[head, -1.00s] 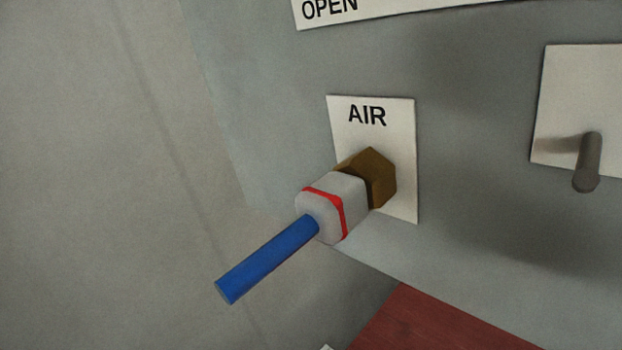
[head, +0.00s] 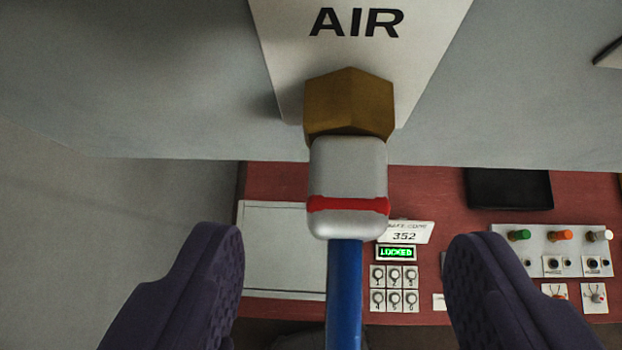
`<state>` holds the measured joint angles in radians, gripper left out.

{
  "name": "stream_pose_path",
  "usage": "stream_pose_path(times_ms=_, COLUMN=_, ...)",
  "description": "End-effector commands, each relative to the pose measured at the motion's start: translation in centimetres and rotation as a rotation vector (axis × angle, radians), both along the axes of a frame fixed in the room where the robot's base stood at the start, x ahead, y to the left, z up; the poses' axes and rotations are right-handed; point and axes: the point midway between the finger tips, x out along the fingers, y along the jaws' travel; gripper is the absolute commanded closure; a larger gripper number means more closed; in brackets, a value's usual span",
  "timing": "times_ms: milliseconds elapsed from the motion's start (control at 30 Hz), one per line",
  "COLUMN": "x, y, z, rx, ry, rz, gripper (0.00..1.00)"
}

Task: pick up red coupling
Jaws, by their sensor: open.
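The coupling (head: 347,175) is a pale grey rounded block with a red band around it. It sits against a brass hex fitting (head: 349,103) on the white AIR plate (head: 430,35). A blue hose (head: 344,290) runs from its near end down out of the picture. My gripper (head: 342,275) is open, with one dark purple finger on each side of the hose. The fingertips are below the coupling in the picture and show a wide gap on both sides. No contact with the coupling or hose shows.
The grey wall panel (head: 530,110) carries the AIR plate. Below is a red-brown bench (head: 275,182) with a keypad (head: 393,288), a green LOCKED display (head: 396,253), a black item (head: 509,188) and a white panel of coloured buttons (head: 548,240). Space either side of the coupling looks free.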

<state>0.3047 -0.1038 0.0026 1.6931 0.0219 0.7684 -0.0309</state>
Motion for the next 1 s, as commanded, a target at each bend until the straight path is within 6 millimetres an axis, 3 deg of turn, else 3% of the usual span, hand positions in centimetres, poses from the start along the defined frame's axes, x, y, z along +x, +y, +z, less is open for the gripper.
stream_pose_path(times_ms=300, x=3.0, y=-1.0, z=-3.9, rx=0.0, ry=0.002, rz=0.001, gripper=0.34)
stream_pose_path(times_ms=633, x=3.7, y=-1.1, z=-4.6, rx=0.0, ry=-0.001, rz=0.001, gripper=0.34)
stream_pose_path(times_ms=900, x=3.7, y=-1.1, z=-4.5, rx=0.0, ry=-0.002, rz=0.001, gripper=0.96)
stream_pose_path(times_ms=1000, x=3.7, y=-1.1, z=-4.5, rx=0.0, ry=-0.002, rz=0.001, gripper=1.0)
